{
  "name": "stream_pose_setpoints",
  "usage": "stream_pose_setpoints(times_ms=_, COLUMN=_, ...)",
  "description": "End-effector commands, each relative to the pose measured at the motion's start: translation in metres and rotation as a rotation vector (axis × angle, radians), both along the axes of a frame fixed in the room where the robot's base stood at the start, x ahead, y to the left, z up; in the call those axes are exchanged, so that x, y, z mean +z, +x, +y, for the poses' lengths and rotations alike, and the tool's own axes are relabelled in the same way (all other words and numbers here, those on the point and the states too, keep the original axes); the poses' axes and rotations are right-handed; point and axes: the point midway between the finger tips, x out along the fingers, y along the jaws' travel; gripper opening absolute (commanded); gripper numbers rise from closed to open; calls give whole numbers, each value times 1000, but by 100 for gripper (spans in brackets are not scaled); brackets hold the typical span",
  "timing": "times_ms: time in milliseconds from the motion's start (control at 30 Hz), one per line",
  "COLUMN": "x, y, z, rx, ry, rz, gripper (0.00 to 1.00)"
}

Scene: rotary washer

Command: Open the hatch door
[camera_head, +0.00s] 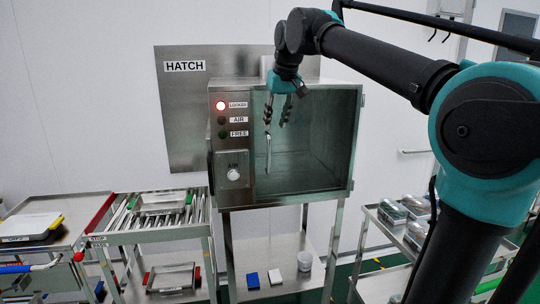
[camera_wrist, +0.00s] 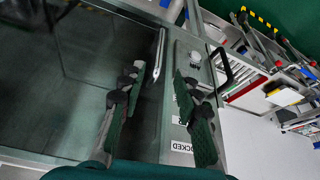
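The hatch is a steel box with a dark glass door (camera_head: 320,150) that looks shut. The door's upright bar handle (camera_head: 268,153) is near its left edge; it also shows in the wrist view (camera_wrist: 158,50). My gripper (camera_head: 277,121) points down in front of the door, above the handle. In the wrist view my gripper (camera_wrist: 159,72) has its two fingers well apart, with nothing between them. The handle lies ahead, in line with the gap. I see no contact with it. The red LOCKED lamp (camera_head: 221,105) is lit; the AIR and FREE lamps are dark.
A roller conveyor (camera_head: 150,232) with trays stands at left. A shelf under the hatch holds a blue block (camera_head: 253,280), a white block and a cup. A cart (camera_head: 385,230) stands at right.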

Motion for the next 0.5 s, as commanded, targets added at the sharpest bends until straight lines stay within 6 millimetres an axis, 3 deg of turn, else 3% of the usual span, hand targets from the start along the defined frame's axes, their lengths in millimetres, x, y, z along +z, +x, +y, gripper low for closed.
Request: stream_pose_setpoints(times_ms=500, x=-95, y=35, z=18, rx=0, ry=0, rz=0, gripper=32)
